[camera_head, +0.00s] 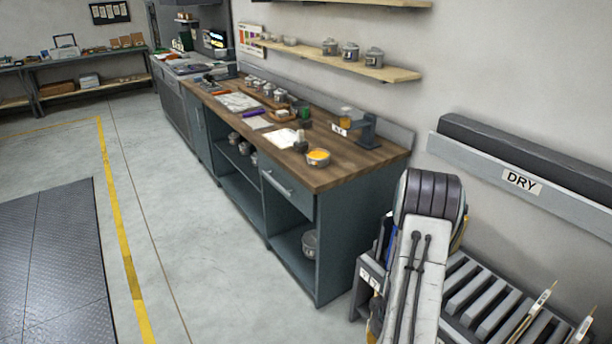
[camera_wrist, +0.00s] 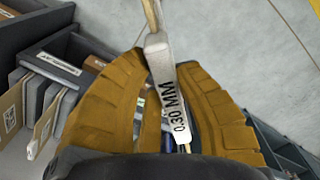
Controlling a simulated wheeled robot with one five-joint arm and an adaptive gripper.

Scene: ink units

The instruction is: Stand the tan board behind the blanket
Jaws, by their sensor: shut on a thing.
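In the wrist view my gripper (camera_wrist: 165,95) has its two orange fingers closed around a thin piece with a pale tab (camera_wrist: 172,95) marked "0.30 MM". A narrow tan edge (camera_wrist: 152,15) rises from the tab, so the piece looks like a tan board seen edge-on. Its lower part is hidden between the fingers. At the left, other tan pieces (camera_wrist: 47,128) stand upright in a grey holder. A white label (camera_wrist: 58,63) is on a dark grey wall there; its words are too small to read surely. I cannot pick out the blanket for certain.
In the head view a slotted grey rack (camera_head: 480,295) stands at lower right, with thin tan-edged pieces (camera_head: 530,312) in its right slots. A "DRY" rail (camera_head: 522,181) runs along the wall. The wooden-topped bench (camera_head: 345,165) holds tubs and tools. The floor (camera_head: 180,220) is clear.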

